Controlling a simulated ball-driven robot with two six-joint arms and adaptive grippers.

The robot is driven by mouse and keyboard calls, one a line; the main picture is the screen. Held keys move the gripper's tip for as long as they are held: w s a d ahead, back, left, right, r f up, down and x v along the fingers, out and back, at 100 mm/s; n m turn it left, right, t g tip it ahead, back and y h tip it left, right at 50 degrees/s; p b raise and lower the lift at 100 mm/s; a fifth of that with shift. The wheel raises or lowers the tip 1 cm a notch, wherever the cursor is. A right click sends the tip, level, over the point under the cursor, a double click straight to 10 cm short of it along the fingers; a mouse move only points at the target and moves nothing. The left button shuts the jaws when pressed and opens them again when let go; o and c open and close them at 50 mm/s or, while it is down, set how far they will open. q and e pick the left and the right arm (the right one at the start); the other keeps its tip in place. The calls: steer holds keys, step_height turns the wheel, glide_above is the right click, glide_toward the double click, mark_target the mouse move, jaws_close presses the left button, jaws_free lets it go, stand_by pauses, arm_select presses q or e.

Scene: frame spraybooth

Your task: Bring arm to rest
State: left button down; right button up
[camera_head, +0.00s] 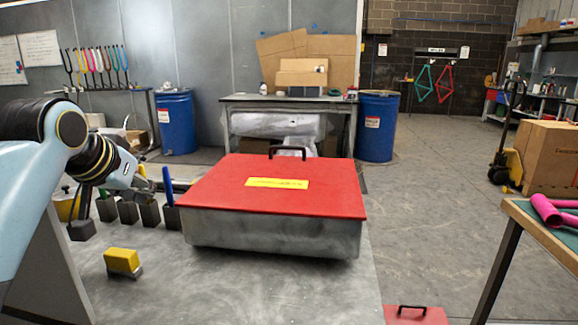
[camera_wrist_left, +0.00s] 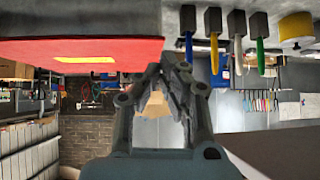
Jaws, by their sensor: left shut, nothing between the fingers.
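My left arm comes in from the left in the head view. Its gripper (camera_head: 145,182) is above the grey table, left of a metal box with a red lid (camera_head: 275,188), near a row of dark holders. In the left wrist view, which is upside down, the gripper (camera_wrist_left: 172,72) is shut with nothing between the fingers. The red lid (camera_wrist_left: 60,50) shows beside it there. The gripper appears apart from the box. My right gripper is not in view.
Dark holders (camera_head: 150,214) with coloured handles stand left of the box. A yellow-topped block (camera_head: 122,261) sits on the table front. Bare table surface (camera_head: 220,290) lies in front of the box. A second table with pink tubes (camera_head: 548,210) is at right.

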arm_select(q)
steer(key=s+a+f+g+y, duration=0.1)
steer(key=s+f+g, duration=0.4)
steer(key=s, duration=1.3)
steer(key=s+f+g, duration=0.1)
steer(key=s+f, duration=0.8)
steer(key=s, duration=0.9)
step_height(320, 180, down, 40)
steer(key=s+a+g+b, duration=0.1)
steer(key=s+a+b, duration=0.2)
steer(key=b, duration=0.9)
steer(key=s+f+g+b, duration=0.1)
steer(key=s+f+b, duration=0.3)
steer(key=s+f, duration=0.5)
steer(key=s+f+g+b, duration=0.1)
steer(key=s+f+b, duration=0.4)
steer(key=s+f, duration=0.5)
step_height(320, 180, down, 5)
steer(key=shift+s+a+f+n, duration=0.1)
steer(key=shift+s+a+n, duration=0.2)
steer(key=shift+a+n, duration=0.1)
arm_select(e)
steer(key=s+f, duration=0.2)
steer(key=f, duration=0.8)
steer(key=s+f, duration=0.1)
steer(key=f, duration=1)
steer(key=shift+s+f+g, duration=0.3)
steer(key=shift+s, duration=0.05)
